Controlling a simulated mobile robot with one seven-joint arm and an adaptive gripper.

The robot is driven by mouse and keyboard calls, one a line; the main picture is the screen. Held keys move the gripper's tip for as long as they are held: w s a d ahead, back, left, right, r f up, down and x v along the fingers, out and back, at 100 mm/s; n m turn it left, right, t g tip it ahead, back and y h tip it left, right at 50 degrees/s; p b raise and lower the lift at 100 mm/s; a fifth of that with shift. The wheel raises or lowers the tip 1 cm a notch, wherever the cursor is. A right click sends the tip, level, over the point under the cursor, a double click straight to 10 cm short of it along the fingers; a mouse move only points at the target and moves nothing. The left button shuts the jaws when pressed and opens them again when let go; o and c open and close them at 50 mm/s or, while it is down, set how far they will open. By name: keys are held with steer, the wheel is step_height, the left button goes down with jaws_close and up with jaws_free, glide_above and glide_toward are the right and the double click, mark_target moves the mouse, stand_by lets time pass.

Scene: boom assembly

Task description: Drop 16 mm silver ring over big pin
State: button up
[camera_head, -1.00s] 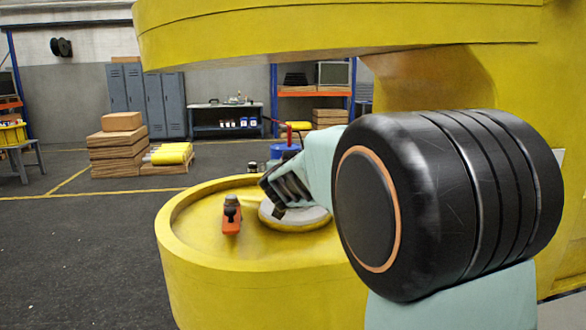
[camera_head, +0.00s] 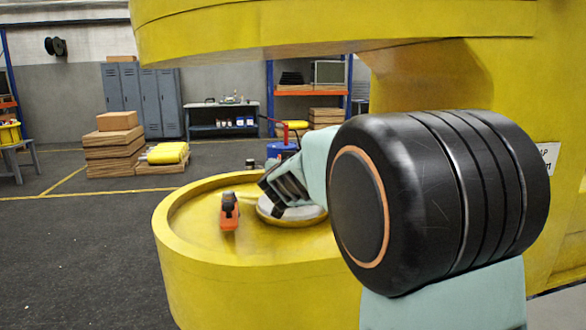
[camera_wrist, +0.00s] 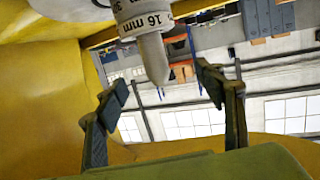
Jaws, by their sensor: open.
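In the wrist view a pale grey tapered pin (camera_wrist: 153,60) shows at the top, with a white band (camera_wrist: 145,22) marked "16 mm" around its wider part. The two dark fingers of my gripper (camera_wrist: 163,92) stand wide apart, with the pin's tip between and beyond them in the picture. Nothing is between the finger pads that I can see. In the head view my gripper (camera_head: 283,190) is over the pale round disc (camera_head: 300,213) in the yellow round basin (camera_head: 190,232). My arm hides the right part of the disc. I cannot make out a loose silver ring.
An orange piece with a dark top (camera_head: 229,212) stands in the basin left of the disc. The yellow boom (camera_head: 330,25) overhangs the basin. A blue drum (camera_head: 283,150) stands behind it. Boxes (camera_head: 113,150) and lockers (camera_head: 145,100) are farther back.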

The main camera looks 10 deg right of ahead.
steer(key=v, duration=0.7)
steer(key=shift+s, duration=0.3)
steer(key=shift+a, duration=0.1)
